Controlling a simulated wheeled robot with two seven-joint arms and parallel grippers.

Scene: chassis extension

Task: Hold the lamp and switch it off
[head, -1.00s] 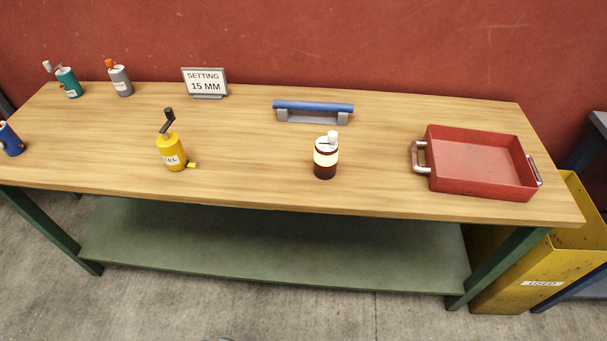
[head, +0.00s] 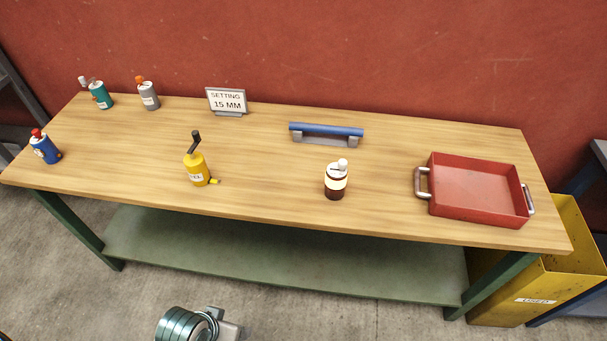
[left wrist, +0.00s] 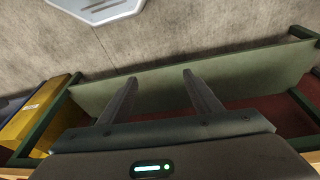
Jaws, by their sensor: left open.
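No thing is plainly marked as a lamp. A small dark red cylinder (head: 336,187) with a pale band and a white knob on top stands upright near the workbench's front edge, right of centre. A yellow can (head: 197,172) with a black crank and a small yellow spout stands to its left. My left gripper (left wrist: 160,77) shows in the left wrist view with its two fingers apart and nothing between them. It points toward the floor and the green lower shelf (left wrist: 230,75), away from the bench-top things. My right gripper is not in view.
The wooden workbench (head: 270,200) also bears a red tray (head: 480,190), a blue bar on grey supports (head: 326,132), a "SETTING 15 MM" sign (head: 227,101) and teal (head: 100,95), grey (head: 149,97) and blue (head: 45,148) canisters. A yellow "USED" bin (head: 535,300) stands at right.

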